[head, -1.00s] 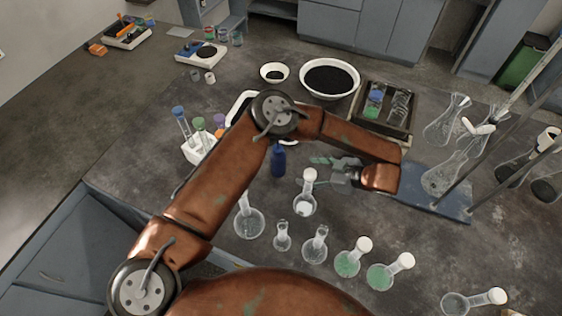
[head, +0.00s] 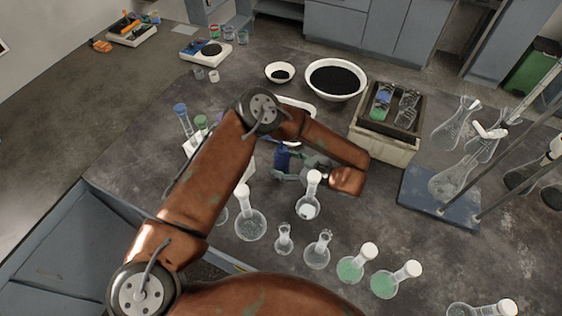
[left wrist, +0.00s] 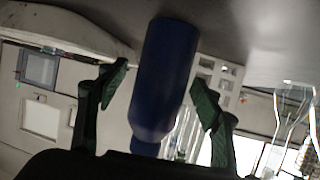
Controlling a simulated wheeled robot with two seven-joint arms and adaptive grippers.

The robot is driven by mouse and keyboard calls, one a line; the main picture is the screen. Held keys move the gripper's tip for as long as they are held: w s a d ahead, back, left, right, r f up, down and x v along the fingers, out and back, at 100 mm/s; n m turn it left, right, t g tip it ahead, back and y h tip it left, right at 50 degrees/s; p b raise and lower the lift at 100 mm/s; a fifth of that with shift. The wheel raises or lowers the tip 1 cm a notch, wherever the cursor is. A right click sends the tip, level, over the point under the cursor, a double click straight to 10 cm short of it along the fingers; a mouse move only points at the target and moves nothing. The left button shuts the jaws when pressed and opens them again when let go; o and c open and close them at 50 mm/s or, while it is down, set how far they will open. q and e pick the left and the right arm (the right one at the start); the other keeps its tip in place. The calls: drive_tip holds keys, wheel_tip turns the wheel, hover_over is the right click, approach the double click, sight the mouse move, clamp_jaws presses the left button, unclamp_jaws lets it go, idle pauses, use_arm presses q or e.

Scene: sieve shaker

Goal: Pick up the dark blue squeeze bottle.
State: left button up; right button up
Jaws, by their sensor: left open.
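The dark blue squeeze bottle (head: 281,158) stands on the bench beyond my left forearm in the head view. In the left wrist view the bottle (left wrist: 165,75) fills the middle, between the two green fingers. My left gripper (head: 290,168) is open, with its fingers at either side of the bottle; it also shows in the left wrist view (left wrist: 163,90). I see gaps between the fingers and the bottle, so it is not gripped. My right gripper is not in view.
Several glass flasks with white stoppers (head: 308,207) stand close in front of the gripper. A tube rack (head: 190,145) is left, partly behind my arm. A white tray (head: 300,104) lies behind the bottle, and a box of bottles (head: 383,148) stands right.

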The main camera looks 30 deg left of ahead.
use_arm(q)
drive_tip(key=c, duration=0.7)
drive_tip(key=shift+c, duration=0.2)
drive_tip(key=shift+r, duration=0.15)
